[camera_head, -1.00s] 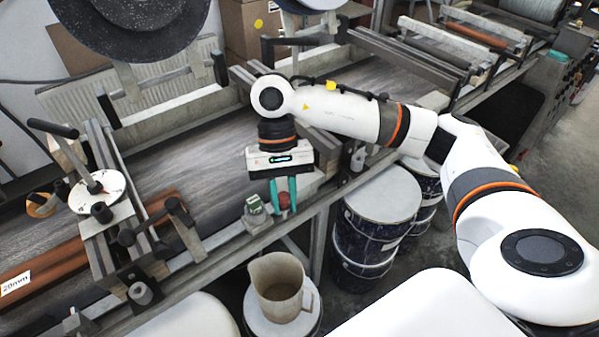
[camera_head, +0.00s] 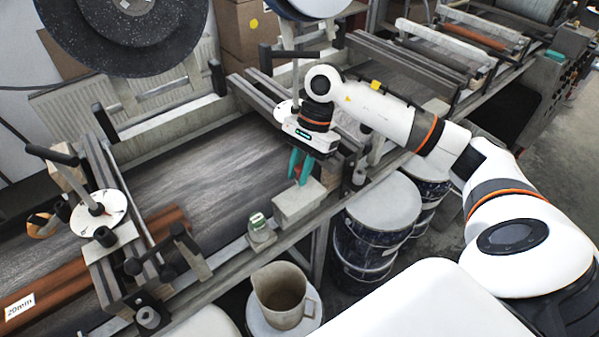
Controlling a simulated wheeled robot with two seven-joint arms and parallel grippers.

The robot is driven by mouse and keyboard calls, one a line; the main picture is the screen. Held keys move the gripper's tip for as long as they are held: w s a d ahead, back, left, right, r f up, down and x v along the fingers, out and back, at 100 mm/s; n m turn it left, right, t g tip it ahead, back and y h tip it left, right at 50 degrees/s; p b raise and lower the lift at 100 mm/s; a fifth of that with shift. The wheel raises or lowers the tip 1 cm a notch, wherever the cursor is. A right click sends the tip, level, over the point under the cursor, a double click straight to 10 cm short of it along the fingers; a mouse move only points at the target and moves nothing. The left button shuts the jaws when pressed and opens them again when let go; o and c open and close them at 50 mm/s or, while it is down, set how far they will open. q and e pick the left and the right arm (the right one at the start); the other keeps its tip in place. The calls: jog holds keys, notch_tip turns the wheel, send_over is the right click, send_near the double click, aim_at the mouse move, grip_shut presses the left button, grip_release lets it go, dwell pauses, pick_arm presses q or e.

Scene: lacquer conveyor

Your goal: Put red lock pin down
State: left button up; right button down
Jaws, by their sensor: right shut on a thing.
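My right gripper (camera_head: 300,172) comes in from the right and points down. Its teal fingers are shut on the red lock pin (camera_head: 298,173), of which only a small bit of red shows between them. The fingers are just above or behind a pale grey block (camera_head: 298,203) on the conveyor's near rail; I cannot tell whether the pin touches it. My left gripper is not in view.
A small green-topped device (camera_head: 259,228) sits on the near rail. A beige jug (camera_head: 283,297) stands below on a drum lid. Dark drums (camera_head: 367,240) stand beneath the conveyor. The dark conveyor bed (camera_head: 190,165) left of the gripper is clear.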

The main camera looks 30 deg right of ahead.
jog(key=shift+s+f, duration=0.1)
jog(key=shift+f, duration=0.85)
jog(key=shift+f, duration=0.15)
jog(key=shift+f, duration=0.1)
jog(key=c, duration=1.3)
grip_release()
